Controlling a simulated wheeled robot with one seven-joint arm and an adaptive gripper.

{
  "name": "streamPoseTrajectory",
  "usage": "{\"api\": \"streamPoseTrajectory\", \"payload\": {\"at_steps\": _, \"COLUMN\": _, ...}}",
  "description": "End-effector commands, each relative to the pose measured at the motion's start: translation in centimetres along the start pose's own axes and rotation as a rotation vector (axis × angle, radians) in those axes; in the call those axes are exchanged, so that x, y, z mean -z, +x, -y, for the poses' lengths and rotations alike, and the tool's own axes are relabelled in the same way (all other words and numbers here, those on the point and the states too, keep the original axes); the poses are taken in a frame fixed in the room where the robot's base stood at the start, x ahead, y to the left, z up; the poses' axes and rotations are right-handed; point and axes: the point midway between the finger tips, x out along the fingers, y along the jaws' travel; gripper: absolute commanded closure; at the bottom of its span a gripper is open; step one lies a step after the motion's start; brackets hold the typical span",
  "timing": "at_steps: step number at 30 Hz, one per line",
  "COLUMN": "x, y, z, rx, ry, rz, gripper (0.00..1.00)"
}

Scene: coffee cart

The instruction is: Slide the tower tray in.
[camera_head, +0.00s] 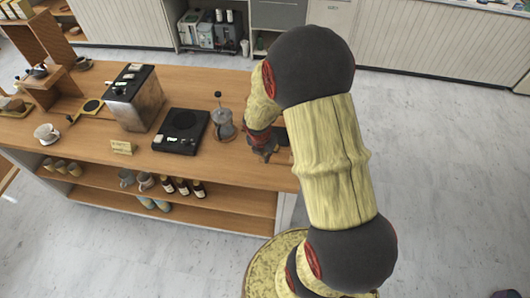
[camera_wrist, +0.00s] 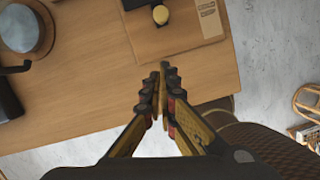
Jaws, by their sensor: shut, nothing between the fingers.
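A wooden tower (camera_head: 42,42) stands at the far left end of the counter, partly cut off by the picture's edge. A flat wooden piece (camera_head: 66,88) juts from its lower part and may be its tray; small dark items sit by it, and I cannot tell how far out it is. My gripper (camera_head: 265,155) is at the counter's right end, far from the tower. In the wrist view my gripper (camera_wrist: 164,75) is shut and empty, above the counter's edge. The tower is not in the wrist view.
A French press (camera_head: 224,124) stands left of my gripper, then a black scale-like device (camera_head: 181,131) and a metal machine (camera_head: 134,98). A wooden board (camera_wrist: 190,38) with a dark box lies near my gripper.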

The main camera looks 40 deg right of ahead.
Motion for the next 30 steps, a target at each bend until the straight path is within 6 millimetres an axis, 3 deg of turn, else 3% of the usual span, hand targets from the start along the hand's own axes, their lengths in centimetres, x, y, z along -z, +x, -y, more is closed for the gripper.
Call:
{"api": "streamPoseTrajectory", "payload": {"at_steps": 5, "x": 0.1, "y": 3.7, "z": 0.1, "rx": 0.001, "ry": 0.0, "rz": -0.002, "gripper": 1.0}}
{"api": "streamPoseTrajectory", "payload": {"at_steps": 7, "x": -1.5, "y": 3.5, "z": 0.0, "rx": 0.0, "ry": 0.005, "rz": 0.001, "gripper": 1.0}}
{"api": "streamPoseTrajectory", "payload": {"at_steps": 13, "x": -3.4, "y": 3.9, "z": 0.0, "rx": 0.0, "ry": 0.003, "rz": 0.001, "gripper": 1.0}}
{"api": "streamPoseTrajectory", "payload": {"at_steps": 30, "x": -4.5, "y": 4.0, "z": -0.2, "rx": 0.0, "ry": 0.001, "rz": 0.0, "gripper": 1.0}}
